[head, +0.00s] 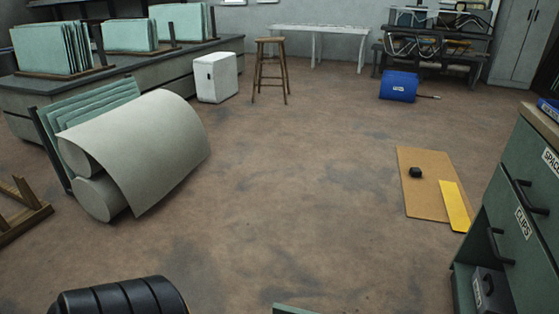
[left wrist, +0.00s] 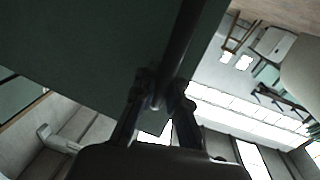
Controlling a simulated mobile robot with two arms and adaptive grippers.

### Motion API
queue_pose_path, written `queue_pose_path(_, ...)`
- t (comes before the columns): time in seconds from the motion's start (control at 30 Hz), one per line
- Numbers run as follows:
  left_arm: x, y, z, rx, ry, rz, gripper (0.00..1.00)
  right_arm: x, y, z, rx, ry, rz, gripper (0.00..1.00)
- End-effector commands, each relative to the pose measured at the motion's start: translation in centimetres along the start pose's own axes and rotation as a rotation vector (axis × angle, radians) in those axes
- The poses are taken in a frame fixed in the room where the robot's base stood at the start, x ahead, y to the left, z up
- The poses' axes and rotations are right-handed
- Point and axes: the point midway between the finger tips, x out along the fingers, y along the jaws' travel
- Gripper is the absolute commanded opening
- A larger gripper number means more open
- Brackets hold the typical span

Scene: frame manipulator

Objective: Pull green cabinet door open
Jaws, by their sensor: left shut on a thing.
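The green cabinet (head: 500,225) stands at the right edge of the head view, with labelled drawers and dark bar handles. Below the drawers an open compartment shows a grey box (head: 488,290) inside. A small green strip (head: 291,309) at the bottom edge may be the top of the swung-out door; the rest is cut off. In the left wrist view, my left gripper (left wrist: 160,90) is shut on a dark bar handle (left wrist: 188,35) in front of a dark green door panel (left wrist: 80,45). My right gripper is in neither view.
A tan board (head: 420,200) with a black object (head: 415,172) and a yellow strip (head: 454,205) lies on the floor left of the cabinet. A curved pale sheet roll (head: 150,150) stands at the left. The middle floor is clear.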

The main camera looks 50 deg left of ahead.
Motion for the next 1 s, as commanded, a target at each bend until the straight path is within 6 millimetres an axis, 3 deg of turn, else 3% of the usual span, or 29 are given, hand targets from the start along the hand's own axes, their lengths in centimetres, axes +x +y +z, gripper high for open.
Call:
queue_pose_path(0.3, -0.1, -0.6, -0.1, 0.003, 0.002, -0.009, 0.0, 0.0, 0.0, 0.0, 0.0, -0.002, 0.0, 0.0)
queue_pose_path(0.33, -0.1, -0.6, -0.1, 0.004, 0.002, -0.01, 0.14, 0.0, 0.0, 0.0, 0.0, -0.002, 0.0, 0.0)
queue_pose_path(0.43, -0.1, -0.6, 0.0, 0.004, 0.001, -0.01, 0.34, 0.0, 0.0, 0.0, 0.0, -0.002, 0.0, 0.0)
queue_pose_path(0.47, -0.1, -0.6, 0.0, 0.003, 0.001, -0.009, 0.36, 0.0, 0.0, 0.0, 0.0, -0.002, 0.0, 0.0)
queue_pose_path(0.83, -0.1, -0.3, -0.3, 0.002, 0.0, -0.005, 0.36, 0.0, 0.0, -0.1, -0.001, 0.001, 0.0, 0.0)
queue_pose_path(1.0, -0.1, -0.3, -1.9, 0.001, 0.001, -0.005, 0.36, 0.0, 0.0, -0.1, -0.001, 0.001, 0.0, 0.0)
